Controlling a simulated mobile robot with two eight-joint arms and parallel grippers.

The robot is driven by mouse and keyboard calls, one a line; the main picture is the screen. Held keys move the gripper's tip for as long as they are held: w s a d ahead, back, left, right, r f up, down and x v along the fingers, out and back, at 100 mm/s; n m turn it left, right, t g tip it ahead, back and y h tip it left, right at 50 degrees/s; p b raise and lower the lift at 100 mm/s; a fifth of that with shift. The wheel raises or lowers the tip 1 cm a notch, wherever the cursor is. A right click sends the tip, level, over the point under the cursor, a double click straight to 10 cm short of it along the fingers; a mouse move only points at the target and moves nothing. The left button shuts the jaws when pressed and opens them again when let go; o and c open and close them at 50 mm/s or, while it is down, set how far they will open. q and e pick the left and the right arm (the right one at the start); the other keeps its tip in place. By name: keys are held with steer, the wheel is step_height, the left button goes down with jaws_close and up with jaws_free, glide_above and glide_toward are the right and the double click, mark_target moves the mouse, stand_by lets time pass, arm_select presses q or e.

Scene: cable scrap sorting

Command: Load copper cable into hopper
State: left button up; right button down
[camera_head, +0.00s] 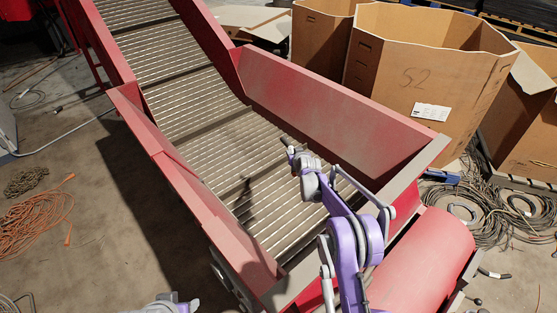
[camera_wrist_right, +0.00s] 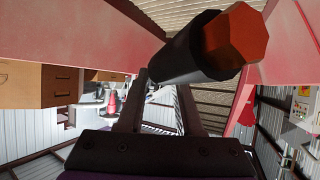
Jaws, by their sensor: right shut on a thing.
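The hopper (camera_head: 330,108) has red sloping walls around a slatted metal conveyor belt (camera_head: 210,108) in the head view. The visible belt is bare. My right gripper (camera_head: 296,156) reaches over the hopper's near end, above the belt. In the right wrist view, my right gripper (camera_wrist_right: 163,88) is shut on a short, thick piece of copper cable (camera_wrist_right: 188,52) with a black sheath and an exposed copper end (camera_wrist_right: 236,40). The cable is hard to make out in the head view. Part of my left arm shows at the bottom edge; its gripper does not show.
Large cardboard boxes (camera_head: 425,80) stand behind the hopper's right wall. Coiled dark cables (camera_head: 485,215) lie on the floor at right. An orange cable (camera_head: 38,218) and a small dark coil (camera_head: 25,181) lie at left. A red cylinder (camera_head: 425,262) sits beside the hopper's near end.

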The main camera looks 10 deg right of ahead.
steer(key=shift+c, duration=2.4)
jaws_free()
steer(key=b+v, duration=0.1)
steer(key=v, duration=0.8)
steer(key=shift+s+r, duration=0.1)
steer(key=shift+s, duration=0.05)
steer(key=shift+v, duration=0.75)
